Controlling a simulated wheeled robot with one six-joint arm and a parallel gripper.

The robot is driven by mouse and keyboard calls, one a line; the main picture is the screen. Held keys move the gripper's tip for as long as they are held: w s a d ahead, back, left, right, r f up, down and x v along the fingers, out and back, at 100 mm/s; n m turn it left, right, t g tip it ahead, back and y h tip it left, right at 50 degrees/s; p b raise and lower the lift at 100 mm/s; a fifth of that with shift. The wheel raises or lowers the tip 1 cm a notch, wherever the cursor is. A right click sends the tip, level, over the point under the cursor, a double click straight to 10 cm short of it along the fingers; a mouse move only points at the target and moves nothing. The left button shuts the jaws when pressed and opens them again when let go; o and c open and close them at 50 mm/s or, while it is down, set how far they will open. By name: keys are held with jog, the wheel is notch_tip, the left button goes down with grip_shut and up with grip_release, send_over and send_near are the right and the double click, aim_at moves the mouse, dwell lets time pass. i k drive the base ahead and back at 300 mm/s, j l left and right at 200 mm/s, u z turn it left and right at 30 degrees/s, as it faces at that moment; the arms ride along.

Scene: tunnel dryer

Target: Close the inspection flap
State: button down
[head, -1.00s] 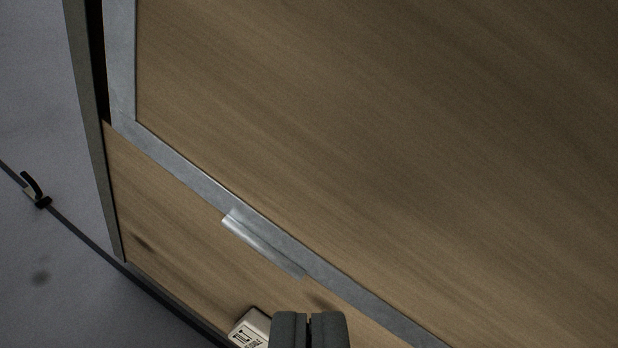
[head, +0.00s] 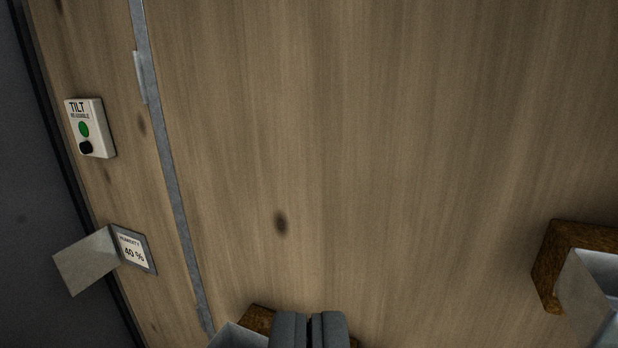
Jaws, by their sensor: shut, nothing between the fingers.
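No part in view is marked as the inspection flap, so I cannot tell for certain which it is. In the head view, a pale metal plate (head: 87,262) stands out at an angle beside a small "HUMIDITY 40 %" panel (head: 134,249) at the lower left. At the lower right, a grey metal piece (head: 590,300) sits in front of a rusty brown block (head: 552,265), cut off by the picture edge. My gripper (head: 310,330) is at the bottom centre, shut and empty. It partly hides another grey metal piece (head: 238,336) with brown behind it.
A wooden wall (head: 380,130) fills most of the view. A grey metal strip (head: 170,170) with a small bright handle-like piece (head: 140,77) runs down its left part. A white "TILT" box (head: 90,128) with a green dot is further left. Dark floor (head: 30,200) lies beyond.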

aim_at(84, 261)
jog(key=j+u, duration=0.2)
jog(key=u, duration=0.2)
jog(key=i+j+u, duration=0.15)
jog(key=u, duration=0.2)
